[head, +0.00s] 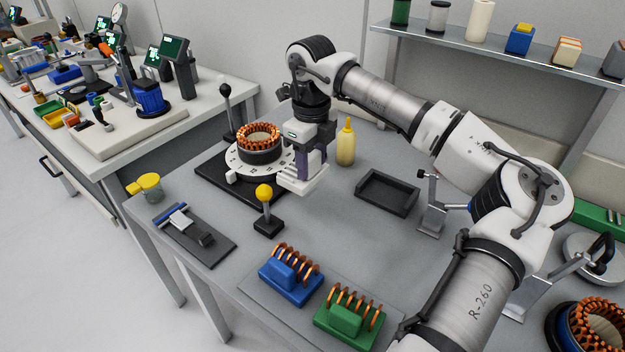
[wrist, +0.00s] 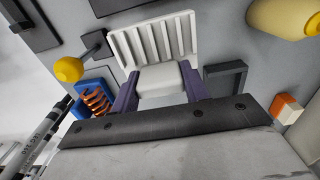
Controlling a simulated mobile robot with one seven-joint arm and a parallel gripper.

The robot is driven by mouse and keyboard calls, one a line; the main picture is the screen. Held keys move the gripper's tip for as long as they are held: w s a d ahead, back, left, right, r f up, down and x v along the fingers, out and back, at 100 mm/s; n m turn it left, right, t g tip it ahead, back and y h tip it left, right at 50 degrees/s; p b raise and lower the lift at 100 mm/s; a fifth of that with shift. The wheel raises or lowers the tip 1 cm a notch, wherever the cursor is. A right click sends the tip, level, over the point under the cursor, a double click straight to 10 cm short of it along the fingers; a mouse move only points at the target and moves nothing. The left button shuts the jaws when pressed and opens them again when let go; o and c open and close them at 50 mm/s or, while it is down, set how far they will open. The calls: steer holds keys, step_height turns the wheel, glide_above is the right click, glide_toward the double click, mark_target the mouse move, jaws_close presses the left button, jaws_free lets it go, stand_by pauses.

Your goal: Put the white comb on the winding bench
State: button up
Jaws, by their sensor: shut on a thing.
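The white comb (head: 303,180) is in my gripper (head: 313,162), just to the right of the round white turntable. In the wrist view the comb (wrist: 152,42) shows its row of teeth pointing away from me, and its block-like back sits between the two purple fingers of my gripper (wrist: 158,82). The gripper is shut on that back. The comb appears to be over the grey winding bench (head: 335,225); I cannot tell how large any gap beneath it is.
The turntable (head: 247,172) carries a copper-wound stator (head: 259,138). A yellow-knobbed lever (head: 265,193) stands in front of the comb. A yellow bottle (head: 345,143) and an empty black tray (head: 387,193) are to the right. Blue (head: 291,284) and green (head: 345,322) coil holders lie in front.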

mark_target(312, 185)
steer(key=shift+f+p, duration=0.5)
steer(key=shift+f, duration=2.85)
steer(key=shift+f, duration=0.2)
steer(key=o, duration=1.1)
steer(key=shift+r, duration=0.1)
steer(key=shift+c, duration=0.2)
step_height(312, 185, up, 12)
steer(key=shift+r+b, duration=0.15)
steer(key=shift+b, duration=0.8)
